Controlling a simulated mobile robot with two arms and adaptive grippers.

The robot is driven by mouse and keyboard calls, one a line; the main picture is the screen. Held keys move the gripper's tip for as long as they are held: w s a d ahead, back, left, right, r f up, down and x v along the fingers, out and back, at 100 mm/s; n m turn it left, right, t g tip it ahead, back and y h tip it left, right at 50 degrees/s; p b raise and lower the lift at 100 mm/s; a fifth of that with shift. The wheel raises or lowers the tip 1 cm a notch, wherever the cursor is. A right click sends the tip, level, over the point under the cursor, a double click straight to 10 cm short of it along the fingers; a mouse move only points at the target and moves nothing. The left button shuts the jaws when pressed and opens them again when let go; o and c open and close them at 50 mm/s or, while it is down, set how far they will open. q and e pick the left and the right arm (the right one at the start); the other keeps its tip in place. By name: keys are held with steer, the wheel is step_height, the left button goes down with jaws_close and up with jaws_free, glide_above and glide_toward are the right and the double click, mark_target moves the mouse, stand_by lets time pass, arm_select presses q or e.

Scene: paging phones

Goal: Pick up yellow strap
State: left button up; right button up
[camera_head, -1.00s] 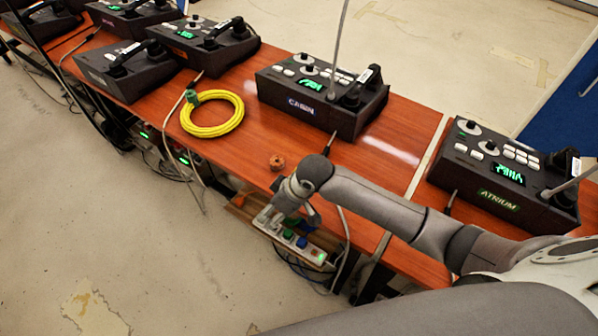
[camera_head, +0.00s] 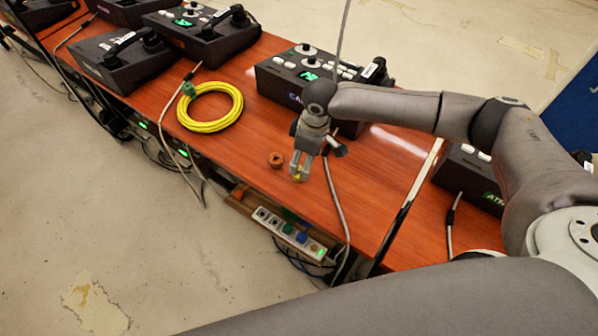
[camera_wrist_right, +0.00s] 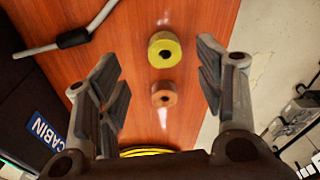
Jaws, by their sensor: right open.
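A small yellow roll with a hole in it, which looks like the yellow strap (camera_wrist_right: 164,50), lies on the wooden table. In the wrist view it is between and beyond the fingers of my right gripper (camera_wrist_right: 158,62), apart from them. My right gripper (camera_head: 300,172) is open above the table's front part, and in the head view it hides most of the roll. An orange-brown roll (camera_head: 276,160) lies just left of the gripper; it also shows in the wrist view (camera_wrist_right: 164,95). My left gripper is out of view.
A coiled yellow cable with a green tie (camera_head: 211,125) lies further left. The black CABIN console (camera_head: 272,85) stands behind my right arm. A grey cable (camera_head: 333,200) runs over the front edge beside the gripper. A power strip (camera_head: 290,232) hangs below the edge.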

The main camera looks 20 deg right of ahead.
mark_target(299, 172)
steer(key=shift+w+a+f+p, duration=0.1)
steer(key=shift+a+f+p, duration=0.15)
steer(key=shift+f, duration=0.8)
steer(key=shift+w+a+f+p, duration=0.1)
steer(key=shift+a+f, duration=0.15)
steer(key=shift+f, duration=0.75)
steer(key=shift+w+a+f+p, duration=0.1)
steer(key=shift+a+f+p, duration=0.15)
steer(key=shift+f, duration=0.8)
steer(key=shift+c, duration=0.4)
steer(key=c, duration=0.7)
